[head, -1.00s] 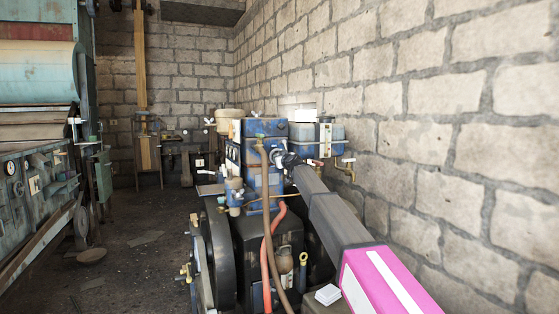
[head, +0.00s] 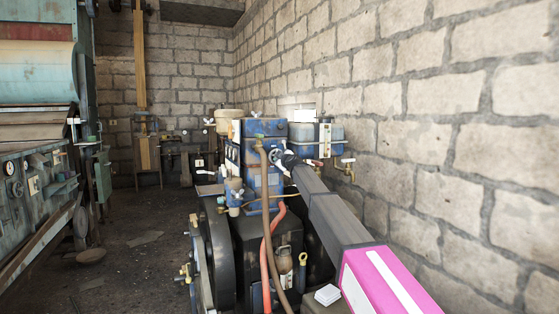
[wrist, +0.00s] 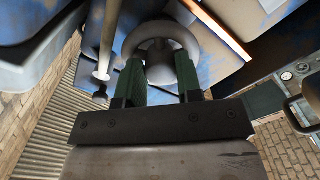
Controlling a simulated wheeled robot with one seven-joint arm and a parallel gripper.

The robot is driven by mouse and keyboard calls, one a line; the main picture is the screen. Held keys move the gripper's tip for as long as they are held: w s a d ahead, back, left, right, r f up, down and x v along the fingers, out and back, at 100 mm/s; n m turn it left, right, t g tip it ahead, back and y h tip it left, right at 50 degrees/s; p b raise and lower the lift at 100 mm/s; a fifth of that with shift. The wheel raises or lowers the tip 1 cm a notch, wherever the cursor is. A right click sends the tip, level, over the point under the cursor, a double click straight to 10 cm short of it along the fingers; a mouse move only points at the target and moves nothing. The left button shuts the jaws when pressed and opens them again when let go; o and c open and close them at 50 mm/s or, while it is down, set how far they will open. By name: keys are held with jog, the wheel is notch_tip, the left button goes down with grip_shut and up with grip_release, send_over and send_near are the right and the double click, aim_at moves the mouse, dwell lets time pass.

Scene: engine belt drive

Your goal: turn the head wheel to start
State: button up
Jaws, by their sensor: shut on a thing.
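The head wheel (wrist: 160,31) is a small grey round handwheel on the blue engine head. In the wrist view it sits between the two green fingers of my gripper (wrist: 158,68), which is shut on its rim. The fingers hide part of the near rim. In the head view the wheel (head: 277,158) shows small at the right side of the blue engine head (head: 262,180). My gripper (head: 287,159) is up against it there, and its fingers are too small to make out.
A brown hose (head: 266,215) and a red hose (head: 267,255) run down the engine front. A dark flywheel (head: 219,255) stands at its left. A stone wall (head: 450,130) rises close on the right. The floor (head: 130,250) to the left is mostly clear.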

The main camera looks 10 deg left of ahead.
dwell(0.3)
jog(key=o, duration=0.9)
jog(key=shift+o, duration=0.2)
jog(key=shift+s+d, duration=0.1)
jog(key=v, duration=1)
jog(key=shift+s+d, duration=0.2)
jog(key=shift+s, duration=0.05)
